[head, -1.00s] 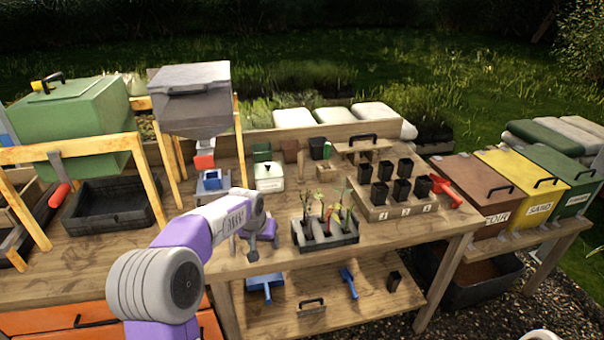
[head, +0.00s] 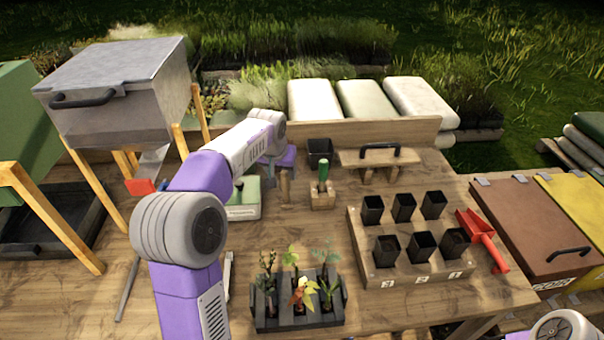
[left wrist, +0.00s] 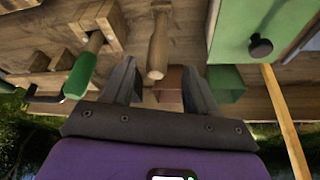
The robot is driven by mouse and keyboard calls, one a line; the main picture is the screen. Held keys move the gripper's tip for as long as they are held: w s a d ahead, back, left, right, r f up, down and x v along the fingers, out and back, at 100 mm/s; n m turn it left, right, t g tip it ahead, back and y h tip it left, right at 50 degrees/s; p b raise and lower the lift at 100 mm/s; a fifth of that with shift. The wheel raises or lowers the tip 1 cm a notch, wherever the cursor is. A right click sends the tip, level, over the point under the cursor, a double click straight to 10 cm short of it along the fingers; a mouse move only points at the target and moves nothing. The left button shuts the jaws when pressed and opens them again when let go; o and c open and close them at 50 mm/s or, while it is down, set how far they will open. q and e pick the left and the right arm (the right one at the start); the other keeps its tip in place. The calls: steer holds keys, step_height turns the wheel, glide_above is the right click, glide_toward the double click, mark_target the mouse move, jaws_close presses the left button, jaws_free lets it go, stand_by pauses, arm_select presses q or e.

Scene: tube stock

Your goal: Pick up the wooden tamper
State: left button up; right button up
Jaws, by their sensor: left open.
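The wooden tamper (left wrist: 158,48) shows in the left wrist view as a pale turned wooden piece with a rounded end. In the head view a small part of it (head: 284,188) shows just below my left gripper (head: 277,162). My left gripper is open, and in the left wrist view its two dark fingers (left wrist: 160,78) stand to either side of the tamper's rounded end, with gaps between. I cannot tell how far the tamper is from the fingertips in depth. My right gripper is not in view.
A green-handled tool (head: 323,172) stands in a wooden block (head: 321,198) right of the tamper. A green-and-white box (head: 243,205) is to its left. A seedling tray (head: 297,318) is in front.

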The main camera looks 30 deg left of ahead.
mark_target(283, 175)
arm_select(q)
steer(key=shift+w, duration=0.2)
steer(key=shift+b+x, duration=0.35)
steer(key=shift+x, duration=0.6)
steer(key=shift+f, duration=0.55)
steer(key=b+x, duration=0.1)
steer(key=x, duration=0.3)
steer(key=shift+w+f+b, duration=0.1)
steer(key=shift+w+b, duration=0.2)
steer(key=shift+b, duration=0.05)
jaws_close()
